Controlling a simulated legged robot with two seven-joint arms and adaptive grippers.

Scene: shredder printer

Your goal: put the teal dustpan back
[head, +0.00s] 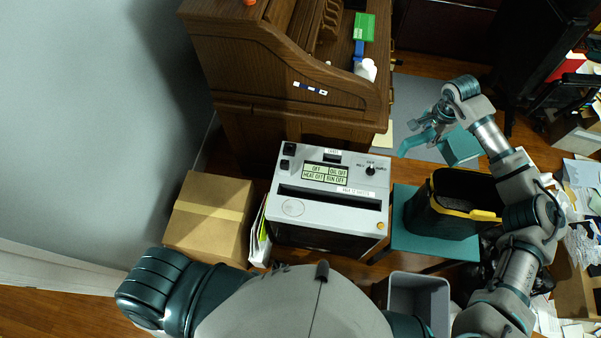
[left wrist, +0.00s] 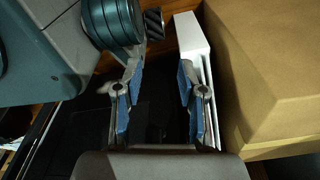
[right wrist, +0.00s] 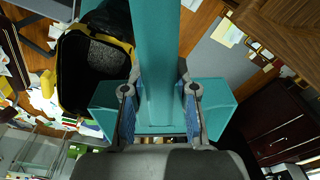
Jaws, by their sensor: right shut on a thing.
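The teal dustpan (head: 461,147) is in the air at the right of the head view, over the grey mat. My right gripper (head: 437,116) is shut on it. In the right wrist view the dustpan's long handle (right wrist: 157,55) runs upright between the fingers of my right gripper (right wrist: 158,100), and its wide pan shows on both sides behind them. My left gripper (left wrist: 157,95) is open and empty in the left wrist view, beside a white thing and a cardboard box. It is hidden in the head view.
A black bin with a yellow rim (head: 470,214) stands on a teal stand (head: 405,222), near my right arm. The shredder (head: 330,200) is at centre, with a brown box (head: 210,217) left of it. A wooden desk (head: 235,70) stands behind. The grey mat (head: 405,97) has clear room.

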